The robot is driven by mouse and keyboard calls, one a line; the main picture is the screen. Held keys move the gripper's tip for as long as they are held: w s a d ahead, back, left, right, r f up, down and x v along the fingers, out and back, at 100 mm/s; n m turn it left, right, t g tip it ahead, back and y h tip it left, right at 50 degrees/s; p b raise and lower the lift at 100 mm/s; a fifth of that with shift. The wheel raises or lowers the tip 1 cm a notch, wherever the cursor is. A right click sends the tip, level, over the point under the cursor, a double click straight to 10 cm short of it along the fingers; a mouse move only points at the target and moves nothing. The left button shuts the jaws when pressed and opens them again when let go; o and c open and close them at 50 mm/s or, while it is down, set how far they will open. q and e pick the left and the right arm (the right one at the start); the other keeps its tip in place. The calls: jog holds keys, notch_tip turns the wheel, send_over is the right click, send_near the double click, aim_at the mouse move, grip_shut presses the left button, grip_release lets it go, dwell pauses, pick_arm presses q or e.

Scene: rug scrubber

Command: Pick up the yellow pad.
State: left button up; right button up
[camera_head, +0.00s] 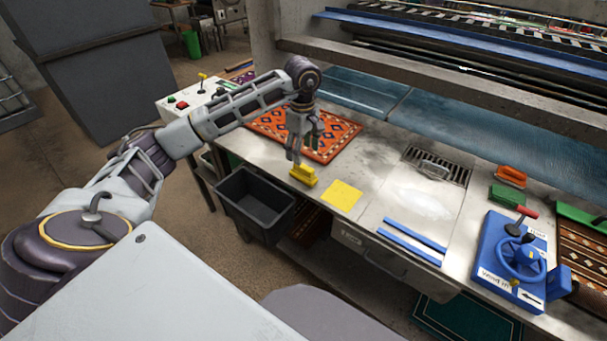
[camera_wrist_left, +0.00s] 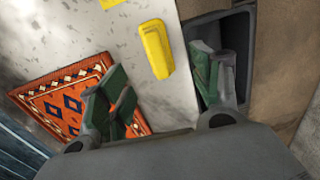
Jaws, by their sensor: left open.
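A yellow block-like pad (camera_head: 303,175) with a raised grip lies on the steel worktop near its front edge. It also shows in the left wrist view (camera_wrist_left: 156,50). A flat yellow square (camera_head: 342,195) lies just to its right on the worktop. My left gripper (camera_head: 296,158) points down just above the yellow pad. In the left wrist view its fingers (camera_wrist_left: 158,90) are spread apart, with the pad beyond the gap and nothing held. I cannot tell the exact height between fingertips and pad. My right gripper is not in view.
An orange patterned rug (camera_head: 340,137) lies behind the gripper. A black bin (camera_head: 254,206) stands below the worktop's front edge. Blue strips (camera_head: 412,241), a drain grate (camera_head: 436,165), orange (camera_head: 512,176) and green pads (camera_head: 507,196) and a blue wheel device (camera_head: 508,262) are to the right.

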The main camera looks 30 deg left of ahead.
aim_at(303, 166)
pick_arm(q)
notch_tip(303, 166, down, 3)
jog(key=shift+f, duration=1.45)
notch_tip(303, 166, down, 3)
jog(key=shift+w+r+p, duration=0.15)
jog(key=shift+r+p, duration=0.05)
jog(key=shift+p, duration=0.3)
jog(key=shift+f, duration=0.65)
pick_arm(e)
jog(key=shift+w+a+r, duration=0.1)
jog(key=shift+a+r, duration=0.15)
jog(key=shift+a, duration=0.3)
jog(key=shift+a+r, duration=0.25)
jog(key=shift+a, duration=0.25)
